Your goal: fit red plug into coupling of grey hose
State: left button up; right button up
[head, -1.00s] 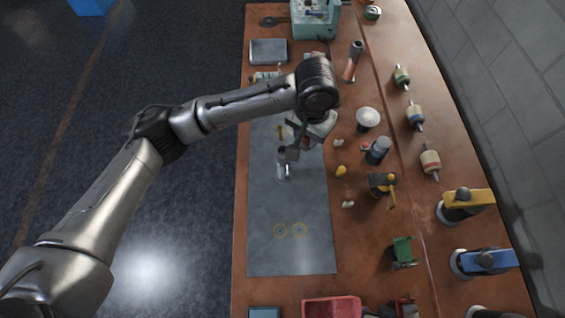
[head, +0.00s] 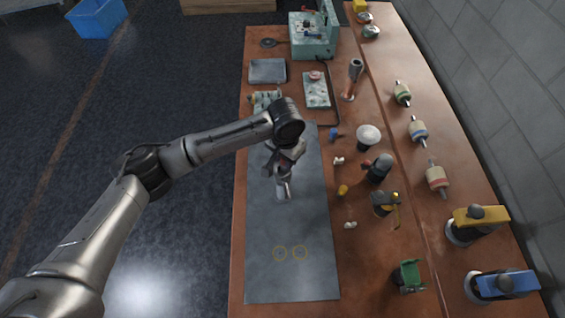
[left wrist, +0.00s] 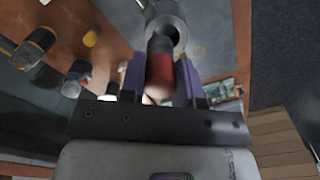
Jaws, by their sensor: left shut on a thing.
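My left gripper (head: 284,170) is low over the grey mat, shut on the red plug. In the left wrist view, the red plug (left wrist: 160,72) sits between the two purple fingers, its darker grey front pointing away from the gripper. A pale metal coupling (left wrist: 166,14) with a round mouth lies straight ahead of the plug. The plug's front overlaps that mouth; I cannot tell whether it is inside or just before it. In the head view, the coupling (head: 283,190) shows just below the gripper, where the plug is hidden. The hose itself is not clear. My right gripper is not in view.
A grey tray (head: 267,70) lies behind.

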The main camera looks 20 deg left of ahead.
aim_at(282, 164)
pick_arm(q)
jog(key=shift+w+a+f, duration=0.1)
jog(key=shift+a+f, duration=0.15)
jog(key=shift+a, duration=0.1)
jog(key=shift+f, duration=2)
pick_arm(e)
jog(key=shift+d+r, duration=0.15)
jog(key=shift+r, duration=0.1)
pick_arm(q)
jog(key=shift+f+p, duration=0.1)
jog(key=shift+p, duration=0.2)
jog(key=o, duration=0.9)
notch_tip(282, 164, up, 12)
jog(key=shift+r+b, duration=0.15)
jog(key=shift+b, duration=0.4)
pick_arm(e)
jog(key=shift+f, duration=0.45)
